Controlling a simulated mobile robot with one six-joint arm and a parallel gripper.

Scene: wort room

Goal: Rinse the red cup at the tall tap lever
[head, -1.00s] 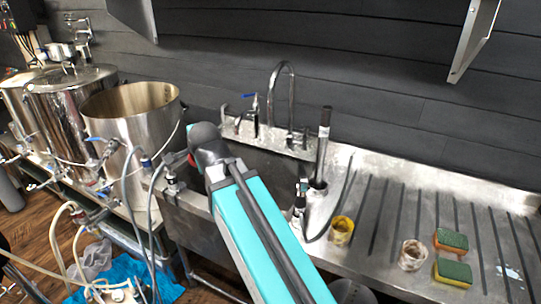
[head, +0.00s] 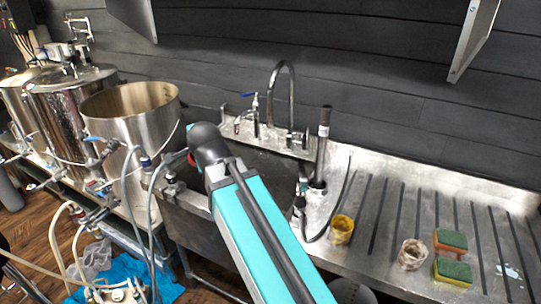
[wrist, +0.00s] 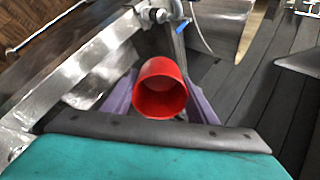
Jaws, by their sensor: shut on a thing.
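The red cup (wrist: 160,90) is between the purple fingers of my gripper (wrist: 160,98) in the wrist view. My gripper is shut on it, and the cup's open mouth faces the camera. In the head view my arm hides most of the gripper. Only a small red patch shows left of the arm's dark end, over the sink's left side. The tall arched tap (head: 290,85) stands at the back of the sink (head: 270,170). A blue lever (head: 249,94) sits on an upright post just left of it. The cup is apart from both.
Steel kettles (head: 130,112) with valves and hoses stand left of the sink. A dark upright tube (head: 322,145) stands at the sink's right. A yellow cup (head: 342,228), a pale cup (head: 412,254) and two sponges (head: 452,270) rest on the ridged drainboard (head: 385,205).

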